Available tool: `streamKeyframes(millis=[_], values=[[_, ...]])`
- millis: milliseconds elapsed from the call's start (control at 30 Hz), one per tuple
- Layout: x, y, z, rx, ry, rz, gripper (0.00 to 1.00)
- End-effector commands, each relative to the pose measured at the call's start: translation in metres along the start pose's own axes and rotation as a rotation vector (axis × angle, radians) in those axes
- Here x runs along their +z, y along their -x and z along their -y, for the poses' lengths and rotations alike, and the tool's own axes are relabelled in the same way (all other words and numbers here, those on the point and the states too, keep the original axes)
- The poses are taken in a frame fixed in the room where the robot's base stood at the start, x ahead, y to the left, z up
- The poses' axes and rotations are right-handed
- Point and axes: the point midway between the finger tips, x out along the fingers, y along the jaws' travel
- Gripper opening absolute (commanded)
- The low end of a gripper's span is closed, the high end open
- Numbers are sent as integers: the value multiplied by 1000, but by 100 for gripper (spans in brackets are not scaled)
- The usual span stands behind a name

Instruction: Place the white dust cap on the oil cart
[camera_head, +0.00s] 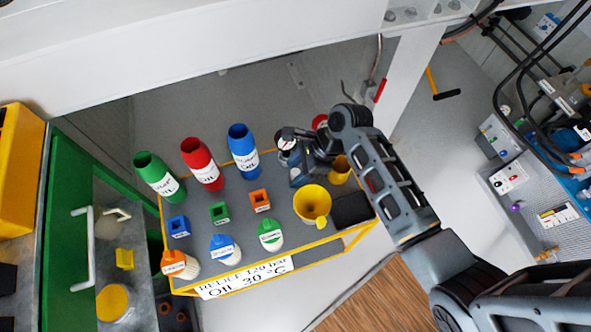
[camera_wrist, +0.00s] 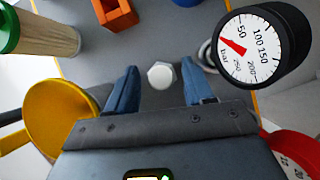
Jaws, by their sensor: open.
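The white dust cap (camera_wrist: 161,75) is a small, pale, roughly round piece in the wrist view, upright on the grey top (camera_wrist: 85,75) of the oil cart. It lies between the tips of my gripper (camera_wrist: 159,78), with a gap on each side. The blue-grey fingers are spread open and hold nothing. In the head view, my gripper (camera_head: 303,172) is low over the right back part of the oil cart (camera_head: 199,214), a grey-topped cart with yellow edges. The cap cannot be made out in the head view.
A pressure gauge (camera_wrist: 250,45) stands close right of the fingers, and a red round object (camera_wrist: 290,155) lies below it. A yellow funnel (camera_head: 312,204), a black tray (camera_head: 352,210), coloured bottles (camera_head: 202,164) and small boxes (camera_head: 219,213) share the cart.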

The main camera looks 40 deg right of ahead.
Motion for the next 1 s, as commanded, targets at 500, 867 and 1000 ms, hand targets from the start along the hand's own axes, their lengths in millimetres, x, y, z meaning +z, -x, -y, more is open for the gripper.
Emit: streamKeyframes(millis=[500,867,1000], values=[[0,97,1,-4,-1,1,52],[0,111,0,-1,1,1,52],[0,111,0,-1,0,1,52]])
